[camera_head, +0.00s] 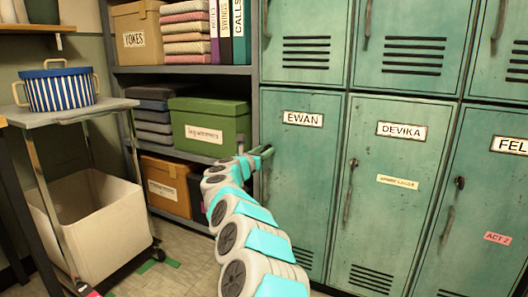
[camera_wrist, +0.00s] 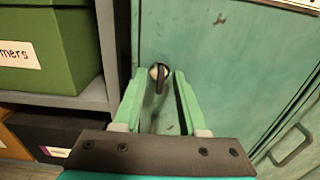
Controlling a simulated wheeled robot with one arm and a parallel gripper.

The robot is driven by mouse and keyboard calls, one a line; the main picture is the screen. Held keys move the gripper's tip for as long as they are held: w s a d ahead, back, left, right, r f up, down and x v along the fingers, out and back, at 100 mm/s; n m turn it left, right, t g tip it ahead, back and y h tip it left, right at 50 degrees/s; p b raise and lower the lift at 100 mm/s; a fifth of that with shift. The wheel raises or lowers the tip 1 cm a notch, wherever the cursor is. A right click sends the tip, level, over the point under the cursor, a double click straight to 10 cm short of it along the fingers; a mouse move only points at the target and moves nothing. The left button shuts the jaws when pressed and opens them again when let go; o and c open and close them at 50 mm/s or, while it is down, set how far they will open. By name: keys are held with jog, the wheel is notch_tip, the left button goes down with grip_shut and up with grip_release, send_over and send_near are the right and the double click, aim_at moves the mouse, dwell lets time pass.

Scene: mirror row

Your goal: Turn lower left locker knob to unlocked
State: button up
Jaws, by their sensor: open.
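The lower left locker (camera_head: 305,200) is a worn green door labelled EWAN. In the head view the knob is hidden by my gripper (camera_head: 266,151). My gripper also shows in the wrist view (camera_wrist: 153,82), with its two green fingers open. The knob appears between and just beyond the fingertips. I cannot tell whether either finger touches it. Nothing is held.
A shelf with a green box (camera_head: 208,125) stands close left of the locker. The DEVIKA locker (camera_head: 395,200), with its own knob (camera_head: 353,164), is to the right. A metal handle (camera_wrist: 291,146) shows at lower right in the wrist view. A trolley (camera_head: 75,112) stands far left.

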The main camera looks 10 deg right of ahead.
grip_shut()
jog(key=shift+n, duration=0.3)
dwell(0.5)
jog(key=shift+w+a+n+p, duration=0.1)
jog(key=shift+n+p, duration=2.75)
jog(key=shift+n, duration=1.5)
jog(key=shift+w+a+n+p, duration=0.1)
jog(key=shift+n+p, duration=2.75)
jog(key=shift+n, duration=1.5)
jog(key=shift+f, duration=0.1)
